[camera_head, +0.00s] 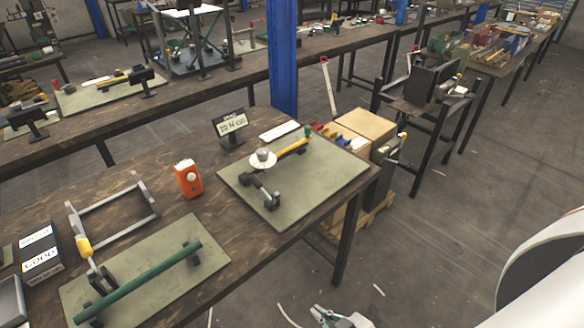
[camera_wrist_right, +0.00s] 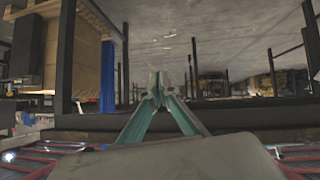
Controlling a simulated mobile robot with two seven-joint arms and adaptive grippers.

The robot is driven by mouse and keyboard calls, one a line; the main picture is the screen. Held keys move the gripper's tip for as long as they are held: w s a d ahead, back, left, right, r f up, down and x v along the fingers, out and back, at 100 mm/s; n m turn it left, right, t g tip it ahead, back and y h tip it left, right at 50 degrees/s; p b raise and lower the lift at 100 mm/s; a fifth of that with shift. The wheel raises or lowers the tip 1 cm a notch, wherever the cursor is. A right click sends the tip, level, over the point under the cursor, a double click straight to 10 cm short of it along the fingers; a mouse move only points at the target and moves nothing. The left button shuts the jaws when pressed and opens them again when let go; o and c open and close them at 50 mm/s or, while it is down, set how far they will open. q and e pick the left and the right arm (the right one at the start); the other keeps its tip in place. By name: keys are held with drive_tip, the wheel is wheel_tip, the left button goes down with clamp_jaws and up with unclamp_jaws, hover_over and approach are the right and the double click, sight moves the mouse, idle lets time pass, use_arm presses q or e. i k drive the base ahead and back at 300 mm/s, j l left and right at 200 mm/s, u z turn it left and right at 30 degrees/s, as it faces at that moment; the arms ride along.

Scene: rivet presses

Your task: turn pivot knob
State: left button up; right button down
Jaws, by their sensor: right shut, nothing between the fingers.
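A fixture stands on a grey-green plate (camera_head: 325,189) near the table's right end. It has a pale round knob (camera_head: 263,157) on a white disc, a yellow bar (camera_head: 291,148) with a green end, and a dark metal clamp (camera_head: 265,191). I cannot tell for certain which part is the pivot knob. My right gripper (camera_head: 335,318) is at the bottom edge of the head view, beyond the table's front edge and well apart from the fixture. Its fingers meet in the right wrist view (camera_wrist_right: 160,92), shut and empty. My left gripper is not in view.
A second plate (camera_head: 205,249) with a green bar (camera_head: 142,283) lies front left. An orange device (camera_head: 188,179), a metal frame (camera_head: 111,208) and a small sign (camera_head: 230,124) share the table. Cardboard boxes (camera_head: 365,126) stand behind its right end. Floor to the right is mostly clear.

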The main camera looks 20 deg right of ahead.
sight(262, 155)
drive_tip(key=l+u, duration=0.25)
drive_tip(key=l, duration=0.15)
drive_tip(key=k+l+u, duration=0.2)
drive_tip(key=l, duration=0.15)
drive_tip(key=l+u, duration=0.25)
drive_tip(key=l, duration=0.15)
drive_tip(key=k+l+u, duration=0.2)
drive_tip(key=l, duration=0.15)
drive_tip(key=l+u, duration=0.25)
drive_tip(key=k+l, duration=0.05)
drive_tip(key=l, duration=0.05)
